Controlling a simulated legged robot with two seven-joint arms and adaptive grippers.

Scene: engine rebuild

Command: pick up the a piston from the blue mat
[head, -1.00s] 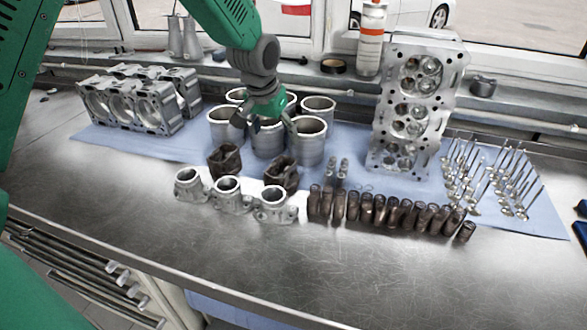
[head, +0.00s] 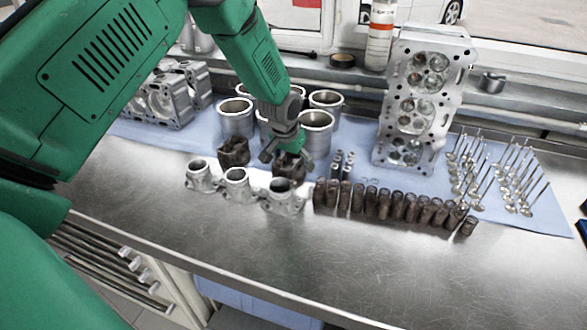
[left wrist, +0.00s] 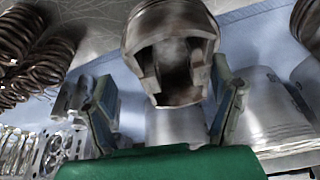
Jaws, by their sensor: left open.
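The left piston (head: 233,151) stands clear of my gripper. The right piston (head: 287,170) is under my left gripper (head: 286,156), which partly hides it. In the left wrist view a piston (left wrist: 172,28) with a hollow underside shows large, ahead of and between the two fingers of my left gripper (left wrist: 165,80). The fingers are open, with a gap visible on the left; contact on the right I cannot tell. My right gripper is not in view.
Grey cylinder liners (head: 316,135) stand close behind the right piston. Metal housings (head: 236,185) stand in front. The front bench is clear.

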